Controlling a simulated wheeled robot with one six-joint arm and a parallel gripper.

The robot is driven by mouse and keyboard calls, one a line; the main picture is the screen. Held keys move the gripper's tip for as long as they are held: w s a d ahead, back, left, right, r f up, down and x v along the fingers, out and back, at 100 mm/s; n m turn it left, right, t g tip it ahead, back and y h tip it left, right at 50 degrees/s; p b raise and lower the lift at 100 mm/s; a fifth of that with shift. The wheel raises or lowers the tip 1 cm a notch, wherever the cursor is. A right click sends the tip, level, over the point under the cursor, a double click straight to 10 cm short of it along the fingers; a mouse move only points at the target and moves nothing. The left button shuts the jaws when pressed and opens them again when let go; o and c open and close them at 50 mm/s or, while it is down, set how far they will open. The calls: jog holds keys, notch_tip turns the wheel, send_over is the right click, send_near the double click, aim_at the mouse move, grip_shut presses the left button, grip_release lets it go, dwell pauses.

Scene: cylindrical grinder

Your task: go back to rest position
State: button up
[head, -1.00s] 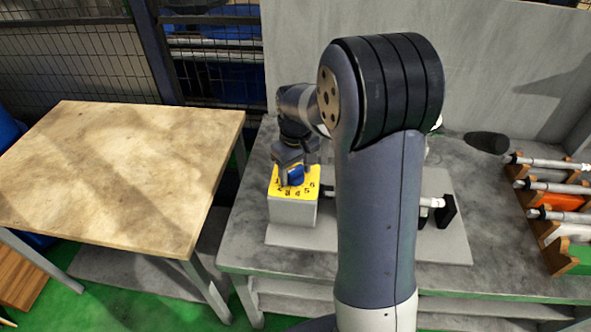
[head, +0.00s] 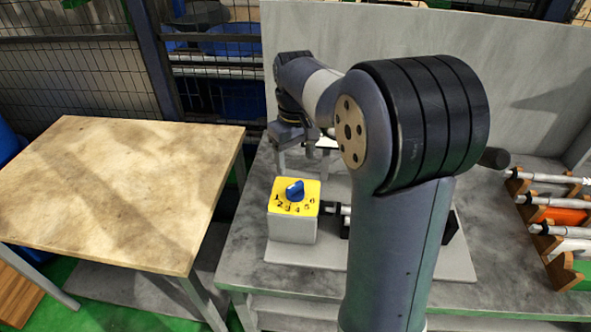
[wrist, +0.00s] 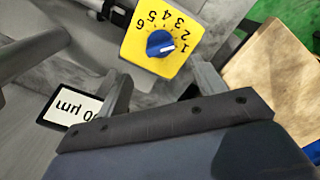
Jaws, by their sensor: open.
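A yellow dial box (head: 293,222) with a blue knob (head: 295,190) and printed numbers stands on the grey machine table. In the wrist view the same blue knob (wrist: 160,43) has its white mark facing the 1. My gripper (head: 296,152) is raised above and behind the box, clear of the knob. In the wrist view its two fingers (wrist: 163,86) are apart with nothing between them. My arm hides part of the machine in the head view.
A wooden table (head: 120,190) stands at the left. A rack with several shafts (head: 553,215) is at the right. A grey panel (head: 420,60) closes off the back. A display reading part of "µm" (wrist: 72,108) lies near the fingers in the wrist view.

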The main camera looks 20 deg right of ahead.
aim_at(296, 185)
jog(key=shift+r, duration=0.4)
notch_tip(296, 185, down, 11)
jog(key=shift+p, duration=0.35)
jog(key=shift+m, duration=0.3)
dwell(0.4)
